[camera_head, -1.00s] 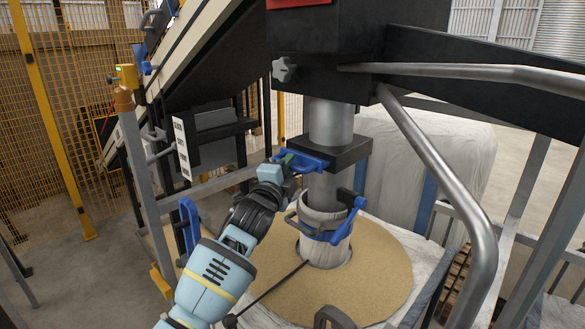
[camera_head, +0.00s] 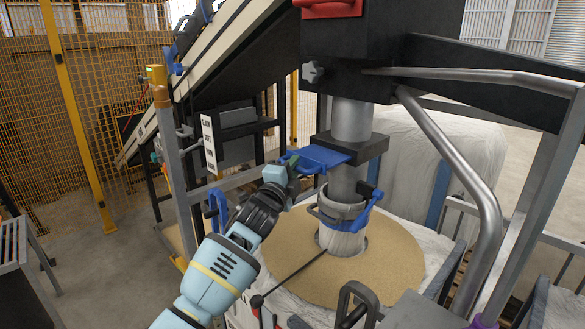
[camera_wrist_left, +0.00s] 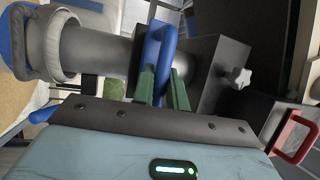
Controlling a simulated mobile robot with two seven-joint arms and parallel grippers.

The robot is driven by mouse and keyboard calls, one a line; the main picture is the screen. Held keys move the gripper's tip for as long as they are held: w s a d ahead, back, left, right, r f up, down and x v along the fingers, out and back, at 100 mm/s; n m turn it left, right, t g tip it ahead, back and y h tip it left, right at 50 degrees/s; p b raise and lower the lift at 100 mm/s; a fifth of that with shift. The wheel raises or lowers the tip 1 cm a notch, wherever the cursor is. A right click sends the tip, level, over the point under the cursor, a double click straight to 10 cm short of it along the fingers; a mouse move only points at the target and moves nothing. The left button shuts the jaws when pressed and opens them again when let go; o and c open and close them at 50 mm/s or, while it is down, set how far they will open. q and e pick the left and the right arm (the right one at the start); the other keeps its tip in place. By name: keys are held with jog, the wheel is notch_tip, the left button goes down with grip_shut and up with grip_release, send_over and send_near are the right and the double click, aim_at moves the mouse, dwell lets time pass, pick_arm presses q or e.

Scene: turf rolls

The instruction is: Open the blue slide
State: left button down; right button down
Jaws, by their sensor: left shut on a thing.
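The blue slide (camera_head: 325,155) is a flat plate with a handle loop. It sticks out to the left from the black block (camera_head: 358,147) on the steel pipe. My left gripper (camera_head: 291,164) is shut on the slide's handle, left of the block. In the left wrist view, the blue slide (camera_wrist_left: 159,46) stands between the green fingers of my left gripper (camera_wrist_left: 164,76), beside the black block (camera_wrist_left: 215,70). The plate's inner end is hidden in the block. My right gripper is not in view.
A bent steel tube (camera_head: 460,165) runs at the right. A grey post (camera_head: 172,150) and a sloped conveyor (camera_head: 220,45) stand at the left.

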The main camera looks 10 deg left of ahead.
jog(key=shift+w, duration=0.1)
pick_arm(q)
jog(key=c, duration=1.4)
grip_release()
jog(key=v, duration=0.7)
jog(key=shift+s+p, duration=0.35)
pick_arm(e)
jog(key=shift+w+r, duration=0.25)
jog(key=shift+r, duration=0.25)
pick_arm(q)
jog(key=shift+f, duration=0.15)
